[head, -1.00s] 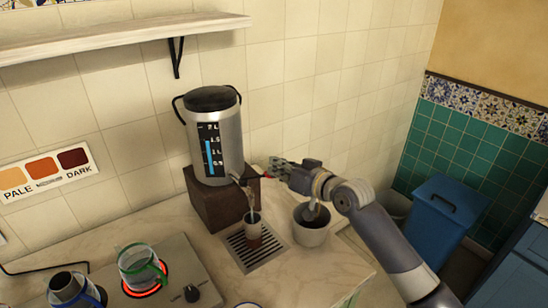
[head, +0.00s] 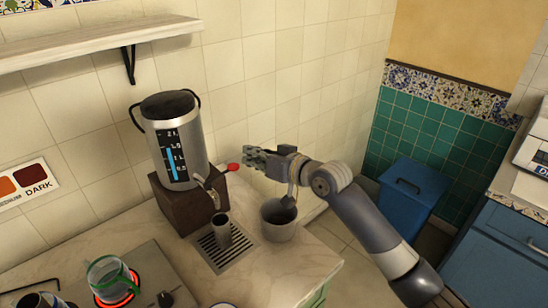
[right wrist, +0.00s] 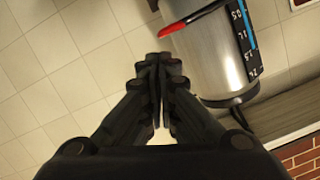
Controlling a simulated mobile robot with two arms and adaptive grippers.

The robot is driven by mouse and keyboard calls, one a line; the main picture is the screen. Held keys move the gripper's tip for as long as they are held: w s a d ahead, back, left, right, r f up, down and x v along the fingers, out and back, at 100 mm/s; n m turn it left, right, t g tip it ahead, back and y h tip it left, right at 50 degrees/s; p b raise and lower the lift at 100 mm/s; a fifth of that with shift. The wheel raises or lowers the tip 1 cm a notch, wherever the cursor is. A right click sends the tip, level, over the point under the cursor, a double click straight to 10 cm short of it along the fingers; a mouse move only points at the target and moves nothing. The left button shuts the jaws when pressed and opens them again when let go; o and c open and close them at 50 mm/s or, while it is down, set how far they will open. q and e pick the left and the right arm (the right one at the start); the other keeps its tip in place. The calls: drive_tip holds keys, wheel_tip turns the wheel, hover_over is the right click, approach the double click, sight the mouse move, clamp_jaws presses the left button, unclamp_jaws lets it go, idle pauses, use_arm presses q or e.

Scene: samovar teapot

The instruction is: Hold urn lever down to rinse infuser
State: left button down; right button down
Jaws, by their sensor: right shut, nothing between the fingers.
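The steel urn (head: 180,150) stands on a brown block, with a dark lid and a blue level gauge. Its lever has a red tip (head: 233,167) sticking out to the right above the spout (head: 209,190). A small metal cup-like vessel (head: 222,230), perhaps the infuser, stands on the drip grate below the spout. My right gripper (head: 250,158) is shut and empty, just right of the red tip. In the right wrist view the closed fingers (right wrist: 160,62) show apart from the red lever (right wrist: 192,17). My left gripper is out of view.
A grey pot (head: 278,222) stands right of the grate (head: 228,250), under my right wrist, with something dark in it. A glass vessel (head: 108,280) sits on a glowing red burner at lower left. A shelf (head: 95,42) hangs above left. A blue bin (head: 410,205) stands right.

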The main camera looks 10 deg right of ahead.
drive_tip(key=b+v, duration=0.1)
drive_tip(key=v, duration=0.6)
drive_tip(key=shift+s+b, duration=0.3)
drive_tip(key=shift+s, duration=0.1)
drive_tip(key=shift+r, duration=0.1)
